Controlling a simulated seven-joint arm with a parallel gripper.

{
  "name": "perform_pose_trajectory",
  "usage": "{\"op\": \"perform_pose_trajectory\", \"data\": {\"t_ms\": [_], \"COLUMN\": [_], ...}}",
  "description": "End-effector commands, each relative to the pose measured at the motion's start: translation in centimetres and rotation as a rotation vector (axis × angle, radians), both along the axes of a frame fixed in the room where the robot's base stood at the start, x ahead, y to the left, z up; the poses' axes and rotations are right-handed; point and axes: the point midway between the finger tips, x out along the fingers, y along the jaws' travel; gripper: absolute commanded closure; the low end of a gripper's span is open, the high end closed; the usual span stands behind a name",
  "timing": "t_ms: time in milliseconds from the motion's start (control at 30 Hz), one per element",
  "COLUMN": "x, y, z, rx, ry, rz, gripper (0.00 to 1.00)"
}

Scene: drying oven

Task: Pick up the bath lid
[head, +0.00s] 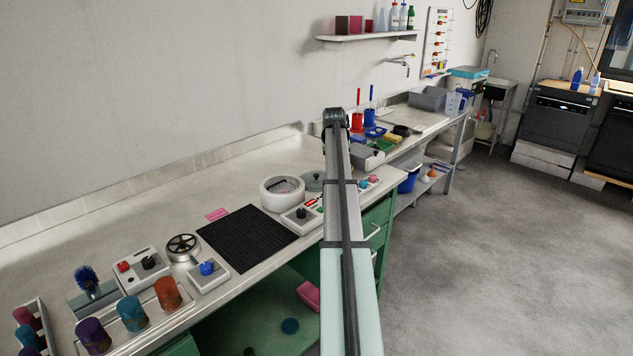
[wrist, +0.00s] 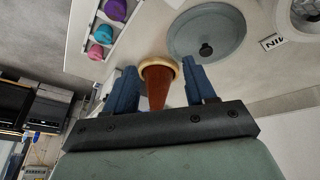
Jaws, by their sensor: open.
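The bath lid (wrist: 207,33) is a flat grey disc with a small dark knob, lying on the bench in the wrist view. In the head view the grey lid (head: 312,180) lies just right of the round white bath (head: 282,190), partly behind my arm. My gripper (wrist: 162,72) is open, with blue fingers apart. The lid is beyond the fingertips and to their right, not between them. A red-brown tapered thing with a tan rim (wrist: 158,85) shows between the fingers; whether they touch it is unclear. My arm hides the gripper in the head view.
A tray with coloured pieces (wrist: 103,33) lies left of the lid in the wrist view. A control box (head: 300,216) and black mat (head: 246,241) are near the bath. The grey floor (head: 480,240) to the right is clear.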

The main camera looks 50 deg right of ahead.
Motion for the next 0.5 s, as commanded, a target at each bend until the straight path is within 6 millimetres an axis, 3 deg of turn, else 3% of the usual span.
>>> {"op": "perform_pose_trajectory", "data": {"t_ms": [33, 100, 200, 333, 500], "x": [2.7, 4.9, 6.6, 7.4, 7.8], "y": [0.5, 1.6, 2.5, 3.0, 2.6], "z": [1.1, 2.1, 2.9, 2.9, 1.4], "rx": [0.021, 0.048, 0.072, 0.085, 0.085], "ry": [-0.023, -0.049, -0.069, -0.078, -0.078], "rz": [-0.005, -0.015, -0.027, -0.031, -0.033], "gripper": [0.45, 0.45, 0.45, 0.45, 0.45]}}
